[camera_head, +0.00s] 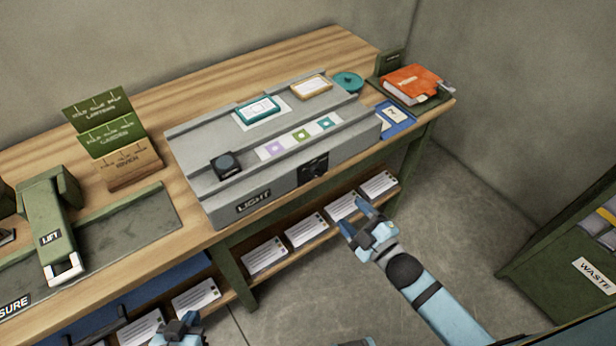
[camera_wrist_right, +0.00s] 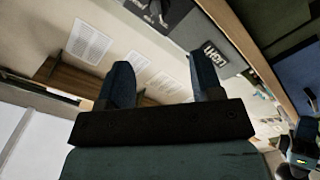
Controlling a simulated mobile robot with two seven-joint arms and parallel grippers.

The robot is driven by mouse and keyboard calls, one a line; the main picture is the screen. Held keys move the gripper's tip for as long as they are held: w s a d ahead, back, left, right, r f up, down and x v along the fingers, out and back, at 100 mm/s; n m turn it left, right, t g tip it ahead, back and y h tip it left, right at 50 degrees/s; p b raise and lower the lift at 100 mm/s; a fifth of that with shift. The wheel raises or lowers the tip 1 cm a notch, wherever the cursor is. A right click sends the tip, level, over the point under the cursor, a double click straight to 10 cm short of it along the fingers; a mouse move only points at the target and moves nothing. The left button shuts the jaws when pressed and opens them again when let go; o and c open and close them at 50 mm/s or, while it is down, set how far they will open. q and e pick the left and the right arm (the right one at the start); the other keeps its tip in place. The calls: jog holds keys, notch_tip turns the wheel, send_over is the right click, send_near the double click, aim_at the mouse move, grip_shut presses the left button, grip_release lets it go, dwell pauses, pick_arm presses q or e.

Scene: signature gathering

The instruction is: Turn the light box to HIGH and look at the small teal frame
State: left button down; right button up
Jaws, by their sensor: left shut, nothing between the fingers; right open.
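The grey light box (camera_head: 215,207) stands on the wooden bench, with a LIGHT label on its front. A dark panel (camera_head: 313,171) sits on its front face; its setting is too small to read. A small teal frame (camera_head: 259,109) lies on top of the box, on a white sheet. My left gripper (camera_head: 180,328) is shut, low at the bottom edge.
A tan frame (camera_head: 312,87) and purple, green and teal tiles lie on the box. A green LIFT device (camera_head: 50,232) is at left. Several printed cards (camera_head: 306,230) line the lower shelf.

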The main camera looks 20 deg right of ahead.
aim_at(317, 176)
jog(key=x, duration=1.3)
jog(key=shift+w+a, duration=0.2)
jog(key=shift+w, duration=0.15)
jog(key=c, duration=0.9)
